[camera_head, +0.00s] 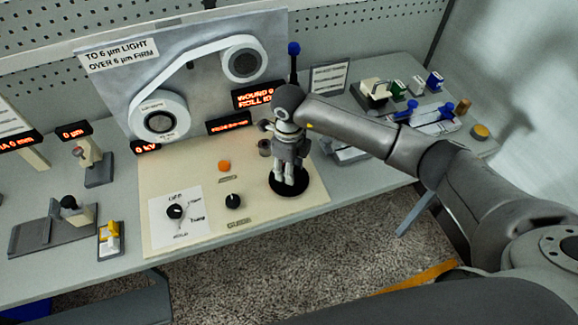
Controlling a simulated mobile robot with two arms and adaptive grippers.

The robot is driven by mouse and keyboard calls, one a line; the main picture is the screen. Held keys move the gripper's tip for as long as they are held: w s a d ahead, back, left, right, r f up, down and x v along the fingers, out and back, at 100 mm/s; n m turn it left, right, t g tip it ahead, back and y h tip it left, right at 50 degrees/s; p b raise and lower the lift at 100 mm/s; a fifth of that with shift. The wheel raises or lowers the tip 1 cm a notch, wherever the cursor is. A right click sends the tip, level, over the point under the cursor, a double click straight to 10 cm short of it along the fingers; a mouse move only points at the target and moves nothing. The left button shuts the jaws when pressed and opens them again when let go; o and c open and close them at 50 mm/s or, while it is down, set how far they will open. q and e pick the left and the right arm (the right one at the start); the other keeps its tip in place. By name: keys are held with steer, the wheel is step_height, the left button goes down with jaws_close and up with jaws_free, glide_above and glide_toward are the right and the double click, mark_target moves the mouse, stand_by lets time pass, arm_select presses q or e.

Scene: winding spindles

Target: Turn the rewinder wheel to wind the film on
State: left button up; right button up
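A dark round wheel (287,194) lies at the right of the cream control panel (190,161); I take it to be the rewinder wheel. My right gripper (289,183) points down over it, with its pale fingers close together at the middle of the wheel. The gripper hides the wheel's centre, so I cannot tell whether the fingers hold a knob there. Behind the panel, white film (189,53) runs between a lower-left roll (159,117) and an upper-right roll (244,61) on a grey board. My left gripper is not in view.
The panel also bears an orange button (224,165), a black knob (233,201) and a selector dial (176,212). A blue-tipped lever (294,50) stands behind my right wrist. Switches and small devices stand on both sides. The panel's front left is clear of my arms.

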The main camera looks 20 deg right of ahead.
steer(key=c, duration=0.4)
steer(key=m+b, duration=0.2)
steer(key=m, duration=0.2)
steer(key=m+b, duration=0.2)
steer(key=m, duration=0.3)
steer(key=shift+m, duration=0.4)
steer(key=m+b, duration=0.1)
steer(key=m, duration=0.3)
steer(key=shift+m+b, duration=0.3)
steer(key=shift+b, duration=0.05)
steer(key=m, duration=0.5)
steer(key=shift+b, duration=0.3)
steer(key=shift+m, duration=0.3)
